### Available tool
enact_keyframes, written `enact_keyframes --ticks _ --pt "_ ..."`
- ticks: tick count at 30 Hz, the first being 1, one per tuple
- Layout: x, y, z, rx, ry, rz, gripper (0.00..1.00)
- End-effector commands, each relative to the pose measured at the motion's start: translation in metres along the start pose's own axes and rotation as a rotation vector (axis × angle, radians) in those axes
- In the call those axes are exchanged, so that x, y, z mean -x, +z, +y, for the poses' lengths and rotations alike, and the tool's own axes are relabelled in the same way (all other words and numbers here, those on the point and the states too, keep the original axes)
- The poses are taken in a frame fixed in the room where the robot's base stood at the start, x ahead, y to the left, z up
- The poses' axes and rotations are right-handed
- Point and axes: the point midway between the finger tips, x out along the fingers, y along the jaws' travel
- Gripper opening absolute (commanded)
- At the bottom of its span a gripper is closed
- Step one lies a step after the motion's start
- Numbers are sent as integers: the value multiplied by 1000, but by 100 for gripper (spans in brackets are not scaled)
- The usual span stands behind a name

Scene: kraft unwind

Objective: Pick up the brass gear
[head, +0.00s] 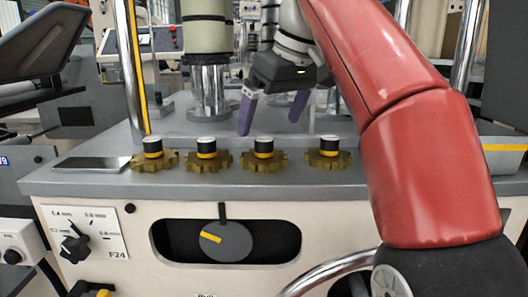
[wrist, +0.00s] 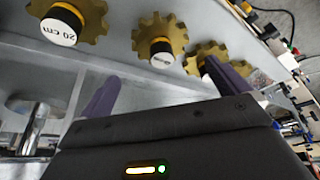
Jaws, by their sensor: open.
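Several brass gears stand in a row along the front of the grey machine top (head: 100,180), each with a black and yellow hub and a white cap. In the head view they are the far left gear (head: 165,163), the second gear (head: 195,164), the third gear (head: 276,163) and the right gear (head: 317,160). My gripper (head: 271,118) has purple fingers, open and empty, above and behind the third and right gears. In the wrist view the fingers (wrist: 162,92) are apart, with a gear (wrist: 178,35) beyond them and a gear labelled 20 cm (wrist: 92,14) at upper left.
A flat grey tablet-like plate (head: 90,163) lies left of the gears. A chrome post with a pale roller (head: 208,85) stands behind them, and a yellow-striped upright (head: 138,70) rises at left. A round dial (head: 226,243) is on the front panel.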

Motion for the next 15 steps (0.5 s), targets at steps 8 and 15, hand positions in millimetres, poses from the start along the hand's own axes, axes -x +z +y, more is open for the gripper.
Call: enact_keyframes --ticks 8,15 --pt "-18 2 -1 -1 0 -1 100" --pt "-45 6 -3 -1 -1 -2 100"
